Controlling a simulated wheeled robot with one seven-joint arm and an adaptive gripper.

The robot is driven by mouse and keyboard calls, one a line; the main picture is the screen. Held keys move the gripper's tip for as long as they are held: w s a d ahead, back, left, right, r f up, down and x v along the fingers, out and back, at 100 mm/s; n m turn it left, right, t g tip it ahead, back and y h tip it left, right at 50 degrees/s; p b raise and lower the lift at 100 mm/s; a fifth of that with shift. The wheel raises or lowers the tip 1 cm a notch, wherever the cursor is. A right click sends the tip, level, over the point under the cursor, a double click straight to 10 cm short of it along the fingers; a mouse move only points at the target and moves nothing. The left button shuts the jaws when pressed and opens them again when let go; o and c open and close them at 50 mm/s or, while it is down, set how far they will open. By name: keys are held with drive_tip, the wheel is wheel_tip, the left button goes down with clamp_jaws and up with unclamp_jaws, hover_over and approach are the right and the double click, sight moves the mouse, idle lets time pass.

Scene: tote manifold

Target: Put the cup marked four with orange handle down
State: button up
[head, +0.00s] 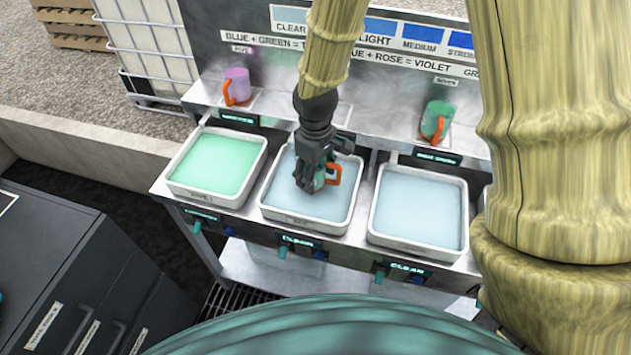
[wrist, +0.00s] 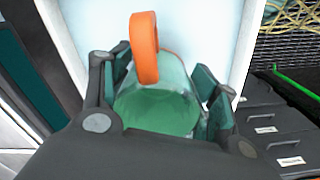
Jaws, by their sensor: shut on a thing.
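The cup with the orange handle (head: 333,174) is in my gripper (head: 317,178), over the middle tray (head: 297,219) of pale blue liquid in the head view. In the wrist view the cup (wrist: 160,95) is clear-walled with green liquid inside, its orange handle (wrist: 145,45) pointing away from the palm. The gripper fingers (wrist: 158,98) press on both sides of the cup. No number mark on the cup is readable. I cannot tell whether the cup's bottom touches the liquid or hangs above it.
A tray of green liquid (head: 171,183) stands at left and another pale tray (head: 457,222) at right. On the back shelf stand a violet cup (head: 238,84) and a green cup (head: 434,119), both with orange handles. Dark drawers (head: 75,290) are at lower left.

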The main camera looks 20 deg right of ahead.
sight(316, 183)
drive_tip(key=shift+w+f, duration=0.4)
drive_tip(key=shift+f, duration=0.4)
drive_tip(key=shift+s+f+p, duration=0.35)
drive_tip(key=shift+s+f, duration=0.2)
drive_tip(key=shift+s, duration=0.1)
drive_tip(key=shift+f, duration=0.3)
drive_tip(key=shift+w+f, duration=0.35)
drive_tip(key=shift+f, duration=0.2)
drive_tip(key=shift+s+r, duration=0.1)
drive_tip(key=shift+s, duration=0.1)
drive_tip(key=o, duration=1.2)
drive_tip(key=shift+w, duration=0.1)
drive_tip(key=shift+c, duration=0.2)
